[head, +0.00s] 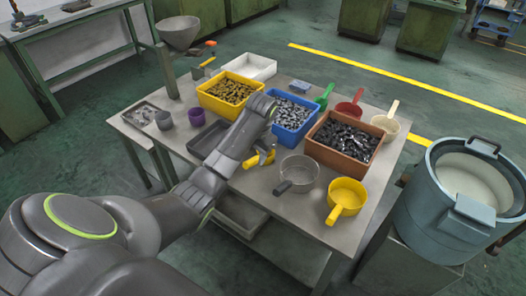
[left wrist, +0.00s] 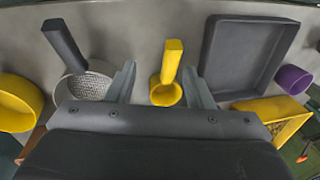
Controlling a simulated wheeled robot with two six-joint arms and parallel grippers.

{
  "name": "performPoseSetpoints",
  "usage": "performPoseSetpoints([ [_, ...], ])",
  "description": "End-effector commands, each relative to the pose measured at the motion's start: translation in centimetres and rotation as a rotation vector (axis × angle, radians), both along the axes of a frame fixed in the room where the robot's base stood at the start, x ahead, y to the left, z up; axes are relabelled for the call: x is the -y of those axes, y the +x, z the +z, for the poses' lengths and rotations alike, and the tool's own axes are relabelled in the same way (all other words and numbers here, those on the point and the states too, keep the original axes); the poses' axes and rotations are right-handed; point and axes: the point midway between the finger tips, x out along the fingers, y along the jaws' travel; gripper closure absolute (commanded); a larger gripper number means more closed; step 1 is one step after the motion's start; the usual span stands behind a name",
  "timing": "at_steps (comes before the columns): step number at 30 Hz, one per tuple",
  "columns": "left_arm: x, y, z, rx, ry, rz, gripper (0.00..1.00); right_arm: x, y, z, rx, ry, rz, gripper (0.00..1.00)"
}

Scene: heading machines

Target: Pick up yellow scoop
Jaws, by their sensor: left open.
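A small yellow scoop (head: 254,161) lies on the metal table, partly hidden by my left arm in the head view. In the left wrist view the small yellow scoop (left wrist: 168,72) shows between the two fingers, its handle toward the top of the picture. My left gripper (left wrist: 160,84) is open, with one finger at each side of this scoop; I cannot tell the height gap. A larger yellow scoop (head: 346,194) lies at the table's front right; it shows at the left edge of the left wrist view (left wrist: 15,103). My right gripper is not in view.
A grey scoop (head: 300,173) lies between the two yellow ones. Yellow (head: 231,102), blue (head: 291,127) and brown (head: 345,151) bins of parts stand behind. A dark tray (left wrist: 243,58) and a purple cup (left wrist: 293,79) are close by. A large blue-grey pot (head: 440,205) stands at right.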

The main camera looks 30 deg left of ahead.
Motion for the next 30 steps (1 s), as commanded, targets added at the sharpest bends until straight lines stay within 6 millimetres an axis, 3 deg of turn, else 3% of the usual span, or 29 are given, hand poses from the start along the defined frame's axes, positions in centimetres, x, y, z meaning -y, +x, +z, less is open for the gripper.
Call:
performPoseSetpoints([
  [1, -0.2, 1.2, 1.8, -0.003, 0.002, 0.001, 0.53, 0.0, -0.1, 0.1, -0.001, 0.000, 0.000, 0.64],
  [3, -0.3, 2.1, 3.3, -0.015, 0.002, 0.003, 0.53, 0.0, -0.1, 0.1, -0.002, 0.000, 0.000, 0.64],
  [9, -0.4, 3.3, 5.3, -0.033, -0.001, 0.004, 0.53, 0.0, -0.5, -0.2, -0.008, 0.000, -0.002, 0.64],
  [24, -1.4, 3.4, -0.1, -0.033, 0.000, 0.004, 0.53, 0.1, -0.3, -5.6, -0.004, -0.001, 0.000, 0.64],
  [30, -2.1, 3.4, -3.9, -0.037, -0.002, 0.006, 0.53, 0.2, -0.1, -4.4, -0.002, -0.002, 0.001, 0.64],
])
